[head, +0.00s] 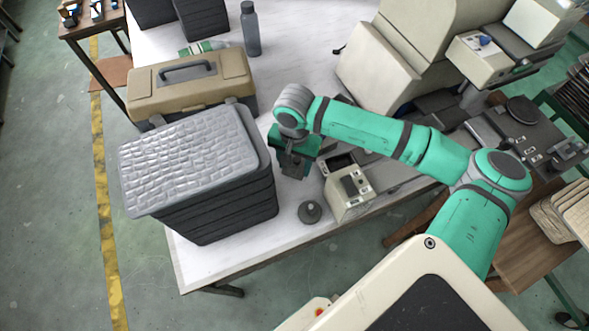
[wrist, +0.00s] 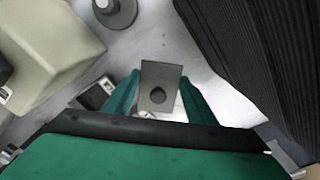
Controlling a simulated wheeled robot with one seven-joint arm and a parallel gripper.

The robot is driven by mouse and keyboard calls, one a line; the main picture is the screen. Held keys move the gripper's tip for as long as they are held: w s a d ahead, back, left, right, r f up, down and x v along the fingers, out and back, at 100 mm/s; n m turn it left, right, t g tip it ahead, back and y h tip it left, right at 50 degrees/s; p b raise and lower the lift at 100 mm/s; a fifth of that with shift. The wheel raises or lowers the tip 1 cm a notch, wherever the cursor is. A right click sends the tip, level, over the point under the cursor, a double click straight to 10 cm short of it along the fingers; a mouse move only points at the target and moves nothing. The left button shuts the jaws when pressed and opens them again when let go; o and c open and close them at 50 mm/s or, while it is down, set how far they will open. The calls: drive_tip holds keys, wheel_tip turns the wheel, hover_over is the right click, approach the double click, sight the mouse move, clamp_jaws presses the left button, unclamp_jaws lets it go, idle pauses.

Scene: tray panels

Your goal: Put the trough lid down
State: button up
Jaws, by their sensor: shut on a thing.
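My gripper (wrist: 159,95) has its two teal fingers shut on a small grey plate, the trough lid (wrist: 158,78), which has a dark drop-shaped mark or hole. In the head view my gripper (head: 293,166) hangs over the white table, between the dark crate stack and a small beige device. The lid is mostly hidden there by the gripper. I cannot tell how far the lid is above the table. A separate trough cannot be clearly made out.
A dark crate stack (head: 222,208) with a grey textured top (head: 190,155) stands close on the left. The beige device (head: 350,192) and a round grey knob-like piece (head: 310,212) are to the right. A tan toolbox (head: 190,85) and a bottle (head: 250,30) stand behind. White table (head: 235,255) is bare in front.

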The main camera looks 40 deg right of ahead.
sight(294, 169)
drive_tip(key=shift+f, duration=0.45)
drive_tip(key=shift+s+f, duration=0.1)
drive_tip(key=shift+f, duration=1.4)
drive_tip(key=c, duration=0.6)
drive_tip(key=o, duration=1.6)
drive_tip(key=shift+r, duration=0.1)
wheel_tip(294, 169, up, 12)
